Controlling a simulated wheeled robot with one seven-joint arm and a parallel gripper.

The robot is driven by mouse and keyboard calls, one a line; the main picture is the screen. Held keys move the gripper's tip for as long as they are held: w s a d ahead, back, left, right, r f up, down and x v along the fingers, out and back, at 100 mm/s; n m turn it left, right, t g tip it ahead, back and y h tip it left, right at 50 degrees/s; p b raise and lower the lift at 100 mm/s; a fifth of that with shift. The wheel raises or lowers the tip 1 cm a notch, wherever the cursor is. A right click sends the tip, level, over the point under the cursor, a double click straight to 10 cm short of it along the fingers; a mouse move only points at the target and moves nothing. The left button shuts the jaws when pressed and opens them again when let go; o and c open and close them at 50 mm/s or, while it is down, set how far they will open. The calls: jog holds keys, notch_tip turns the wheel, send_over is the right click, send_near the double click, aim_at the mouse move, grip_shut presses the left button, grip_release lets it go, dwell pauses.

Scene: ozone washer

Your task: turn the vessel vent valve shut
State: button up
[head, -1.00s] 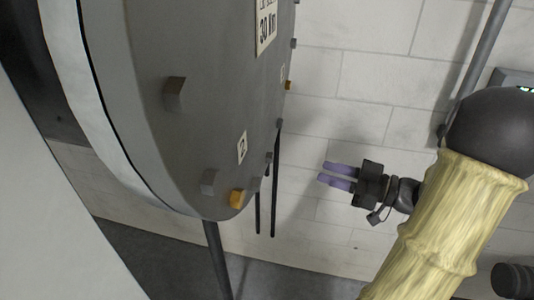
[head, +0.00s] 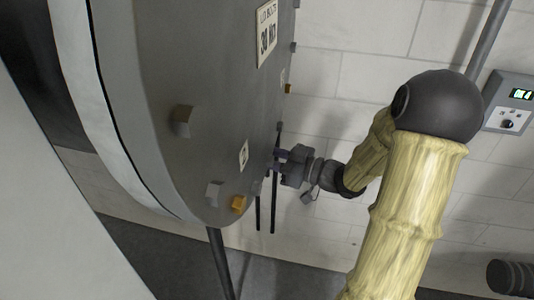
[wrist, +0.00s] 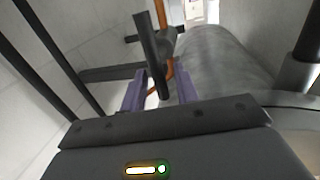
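The grey vessel (head: 200,100) fills the left and middle of the head view. My gripper (head: 277,156) is at its right edge, with its tips partly hidden. In the wrist view a dark bar-shaped handle (wrist: 153,57), likely the vent valve's, stands ahead of my gripper (wrist: 160,88). Its lower end shows between the two purple fingers, with space on both sides, so the fingers are open. I cannot tell whether they touch it. An orange part (wrist: 160,14) shows behind the handle. The valve itself is not clear in the head view.
A control box (head: 510,103) with a green display is on the white block wall at right. Dark rods (head: 273,200) hang below the vessel's right edge. In the wrist view, dark bars (wrist: 60,55) are at left and a rounded grey surface (wrist: 215,65) is at right.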

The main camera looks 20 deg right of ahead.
jog(key=shift+w+a, duration=0.15)
jog(key=shift+a, duration=0.05)
jog(key=shift+c, duration=0.2)
grip_shut()
